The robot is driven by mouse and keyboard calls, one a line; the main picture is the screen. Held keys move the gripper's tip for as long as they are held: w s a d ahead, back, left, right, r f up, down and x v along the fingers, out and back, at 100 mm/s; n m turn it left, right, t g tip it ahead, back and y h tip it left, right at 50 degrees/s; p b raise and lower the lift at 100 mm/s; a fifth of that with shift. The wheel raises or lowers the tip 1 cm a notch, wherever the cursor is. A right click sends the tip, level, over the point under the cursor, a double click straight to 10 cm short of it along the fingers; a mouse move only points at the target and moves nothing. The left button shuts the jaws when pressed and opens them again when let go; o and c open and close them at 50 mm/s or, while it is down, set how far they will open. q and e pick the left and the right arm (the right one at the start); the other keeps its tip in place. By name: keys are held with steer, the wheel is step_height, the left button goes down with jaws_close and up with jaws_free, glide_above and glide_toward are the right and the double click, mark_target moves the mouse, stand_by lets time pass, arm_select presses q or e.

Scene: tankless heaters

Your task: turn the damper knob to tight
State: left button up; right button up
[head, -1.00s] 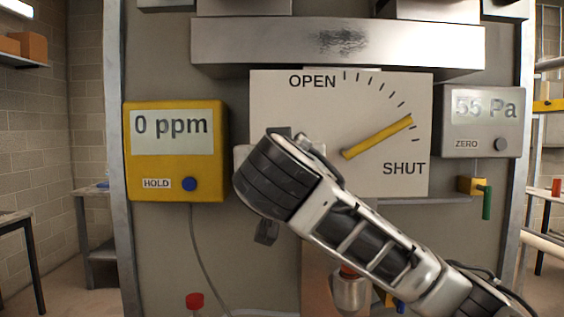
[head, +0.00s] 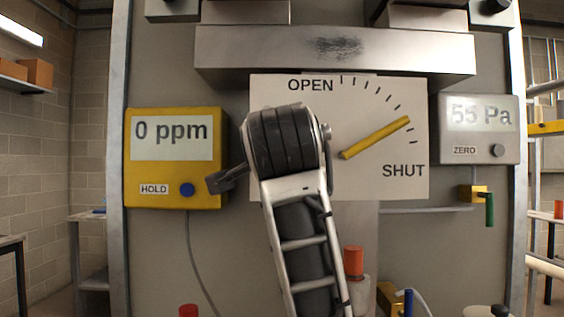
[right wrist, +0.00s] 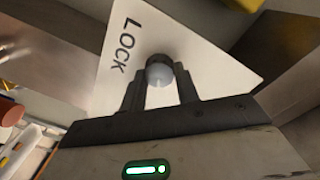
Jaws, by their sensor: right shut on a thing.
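A small round grey knob (right wrist: 159,73) sits in front of a white plate marked LOCK (right wrist: 115,60) in the right wrist view. My right gripper (right wrist: 160,80) is shut on the knob, one dark finger on each side. In the head view my right arm stands in front of the dial panel (head: 300,88) and hides the knob and the gripper. The dial's yellow pointer (head: 375,138) points up and right, between the OPEN and SHUT marks and nearer SHUT. No mark reading "tight" shows. My left gripper is not in view.
A yellow meter (head: 175,190) reading 0 ppm hangs left of my arm. A grey gauge (head: 480,130) reading 55 Pa is at the right. A metal ledge (head: 420,55) juts out above the dial. A green-handled valve (head: 489,209) and an orange cap (head: 353,261) are lower down.

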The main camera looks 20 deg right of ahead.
arm_select(q)
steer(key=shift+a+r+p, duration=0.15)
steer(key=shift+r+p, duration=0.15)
steer(key=shift+p, duration=0.4)
arm_select(e)
steer(key=shift+d+f+m, duration=0.1)
steer(key=shift+m, duration=2.25)
steer(key=shift+f+m, duration=0.1)
steer(key=shift+m, duration=2.25)
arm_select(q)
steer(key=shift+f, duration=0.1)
arm_select(e)
steer(key=o, duration=1)
steer(key=shift+s+y, duration=0.15)
steer(key=shift+y, duration=0.15)
